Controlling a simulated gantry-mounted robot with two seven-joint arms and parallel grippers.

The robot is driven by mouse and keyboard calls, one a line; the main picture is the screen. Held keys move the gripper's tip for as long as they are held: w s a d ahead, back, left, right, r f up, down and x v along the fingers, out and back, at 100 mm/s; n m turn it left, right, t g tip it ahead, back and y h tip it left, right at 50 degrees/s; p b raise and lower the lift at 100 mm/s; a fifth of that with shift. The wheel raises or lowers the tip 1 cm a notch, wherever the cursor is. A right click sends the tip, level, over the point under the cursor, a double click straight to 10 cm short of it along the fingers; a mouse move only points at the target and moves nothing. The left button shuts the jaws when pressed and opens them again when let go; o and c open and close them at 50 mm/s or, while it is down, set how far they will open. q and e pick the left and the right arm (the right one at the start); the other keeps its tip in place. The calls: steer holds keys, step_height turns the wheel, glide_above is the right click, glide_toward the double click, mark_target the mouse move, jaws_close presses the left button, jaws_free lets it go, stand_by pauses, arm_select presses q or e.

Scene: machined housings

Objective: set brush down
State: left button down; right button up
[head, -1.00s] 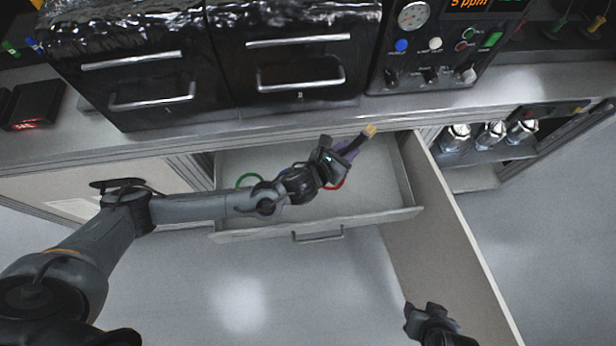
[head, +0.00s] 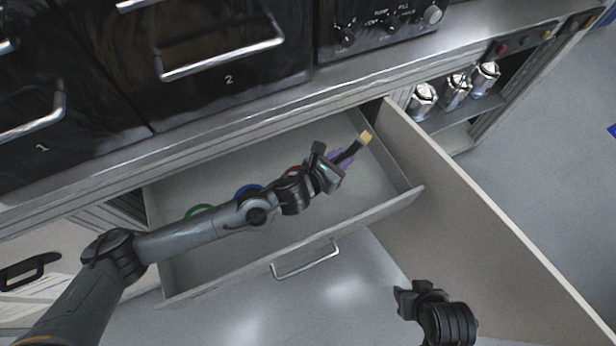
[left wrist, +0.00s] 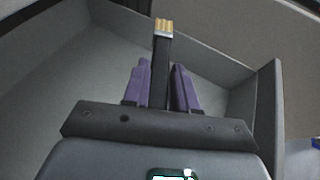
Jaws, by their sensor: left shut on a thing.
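The brush is a dark handle with a yellowish bristle tip (head: 365,138). My left gripper (head: 342,160) is shut on it, over the open drawer (head: 385,208). In the left wrist view the brush (left wrist: 162,60) stands between the two purple fingers (left wrist: 160,88), its tip pointing away from the wrist, with the drawer's walls around it. How high it is above the drawer floor I cannot tell. My right gripper (head: 408,298) is at the lower right, outside the drawer; its fingers are too small to read.
Green (head: 200,211), blue (head: 248,190) and red (head: 294,170) rings lie in the drawer, partly behind my left arm. An open cabinet door (head: 480,220) stands right of the drawer. Silver containers (head: 456,92) sit on a shelf at the upper right. Black numbered units (head: 230,100) stand on the counter.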

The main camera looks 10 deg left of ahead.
arm_select(q)
step_height(320, 180, down, 5)
steer(key=shift+s+f+b, duration=0.1)
steer(key=shift+f+b, duration=0.05)
steer(key=shift+b, duration=0.45)
steer(key=shift+f+b, duration=0.6)
steer(key=shift+f, duration=1.6)
steer(key=c, duration=0.9)
jaws_free()
steer(key=shift+r, duration=0.1)
